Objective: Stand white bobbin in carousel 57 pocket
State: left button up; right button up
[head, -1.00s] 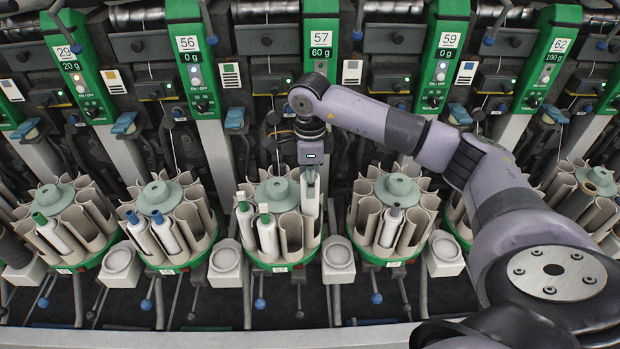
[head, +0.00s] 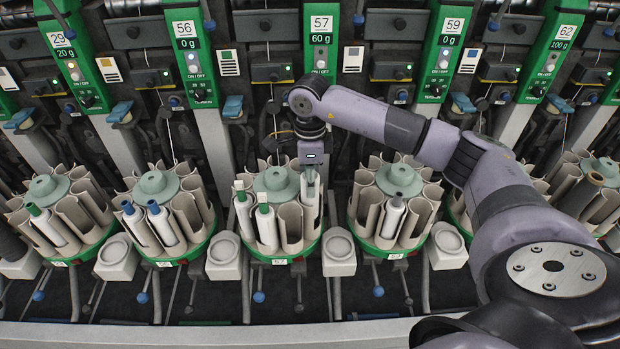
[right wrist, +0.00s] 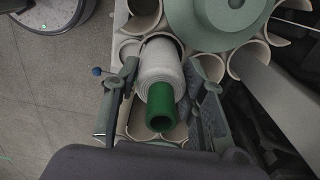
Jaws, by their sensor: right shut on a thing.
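My right gripper (head: 311,172) points down over the right side of the carousel under sign 57 (head: 277,260), beside its grey-green hub (head: 276,184). In the right wrist view, its fingers (right wrist: 165,95) are shut on a white bobbin (right wrist: 160,66) with a green tube end (right wrist: 171,107). The bobbin is among the beige pockets; I cannot tell how deep it sits. In the head view it is hard to tell from the pale pocket walls under the gripper. My left gripper is not in view.
Two other white bobbins (head: 266,227) stand in the left front pockets of this carousel. Neighbouring carousels (head: 156,186) (head: 397,181) stand close on both sides, with pale cups (head: 338,246) between them. Green sign posts (head: 320,55) rise behind.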

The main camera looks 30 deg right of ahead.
jog(key=shift+f+b, duration=1.35)
jog(key=shift+f, duration=0.5)
jog(key=o, duration=1.1)
notch_tip(320, 180, up, 12)
jog(key=shift+r, duration=0.1)
